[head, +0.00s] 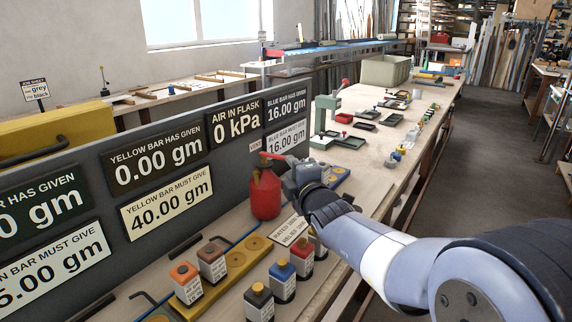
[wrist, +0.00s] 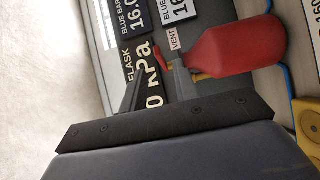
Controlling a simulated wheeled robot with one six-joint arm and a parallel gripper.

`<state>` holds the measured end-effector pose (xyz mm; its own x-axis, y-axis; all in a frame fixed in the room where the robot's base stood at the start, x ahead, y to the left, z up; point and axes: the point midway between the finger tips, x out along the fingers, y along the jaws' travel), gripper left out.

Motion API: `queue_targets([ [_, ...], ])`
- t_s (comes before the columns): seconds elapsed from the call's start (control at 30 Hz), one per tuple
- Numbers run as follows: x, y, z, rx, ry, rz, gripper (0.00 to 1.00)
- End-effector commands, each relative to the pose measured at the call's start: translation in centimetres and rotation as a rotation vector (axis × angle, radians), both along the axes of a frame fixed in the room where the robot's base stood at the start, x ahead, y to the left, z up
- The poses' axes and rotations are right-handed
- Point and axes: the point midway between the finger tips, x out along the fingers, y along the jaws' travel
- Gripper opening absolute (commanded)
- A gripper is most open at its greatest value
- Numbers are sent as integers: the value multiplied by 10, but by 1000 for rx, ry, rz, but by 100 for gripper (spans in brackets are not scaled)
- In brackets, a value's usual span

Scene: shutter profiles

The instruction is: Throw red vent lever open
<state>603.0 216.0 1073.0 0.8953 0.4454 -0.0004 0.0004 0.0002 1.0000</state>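A red flask (head: 265,195) stands upright at the foot of the grey sign panel. A red lever (head: 271,156) shows above its neck. In the wrist view the flask (wrist: 235,47) lies sideways at the upper right, and the red lever (wrist: 161,56) is beside the VENT label (wrist: 173,40). My gripper (head: 287,168) is at the flask's right, close to the lever. In the wrist view my gripper (wrist: 158,80) shows two dark fingers with a gap, the lever just beyond. I see no contact; the head view hides part of the fingertips.
The panel (head: 95,125) carries signs, including AIR IN FLASK 0 kPa (head: 236,121). Several small bottles (head: 282,280) and a yellow tray (head: 240,262) stand in front of the flask. A green press (head: 325,115) and small trays are farther along the bench.

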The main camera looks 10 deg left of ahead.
Motion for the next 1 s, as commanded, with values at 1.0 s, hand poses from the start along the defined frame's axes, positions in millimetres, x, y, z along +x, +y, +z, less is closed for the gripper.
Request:
queue_targets([
  [1.0, 21, 10, 0, -1, 2, 0, 29],
])
